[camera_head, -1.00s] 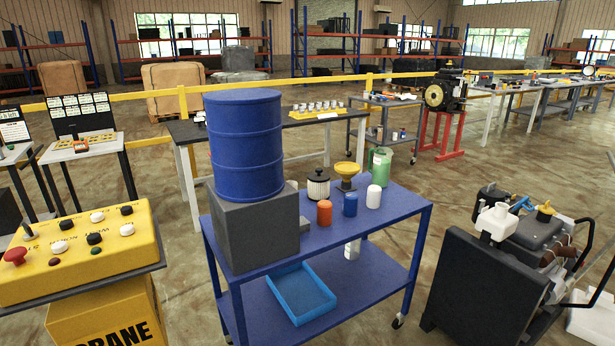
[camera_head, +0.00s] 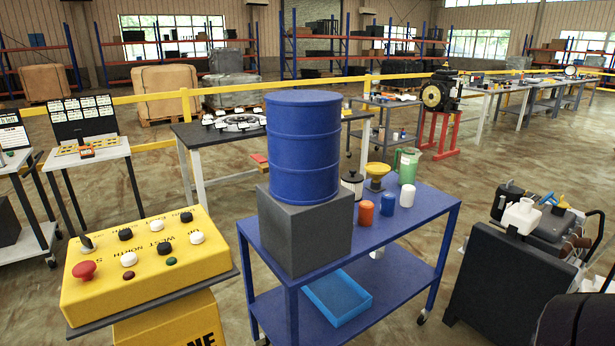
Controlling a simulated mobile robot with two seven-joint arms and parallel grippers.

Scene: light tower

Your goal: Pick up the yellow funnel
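The yellow funnel (camera_head: 377,172) stands on the far part of the blue cart's top (camera_head: 408,222), behind the small bottles. It looks upright, wide mouth up. Neither of my grippers can be made out in the head view. A dark shape at the lower right corner may be part of my arm, but no fingers show there.
A blue drum (camera_head: 303,148) on a grey block (camera_head: 305,230) stands left of the funnel. Around the funnel are a dark-lidded canister (camera_head: 352,184), a green jug (camera_head: 408,165), and orange (camera_head: 366,213), blue (camera_head: 388,204) and white (camera_head: 407,196) bottles. A yellow control box (camera_head: 145,262) is at left.

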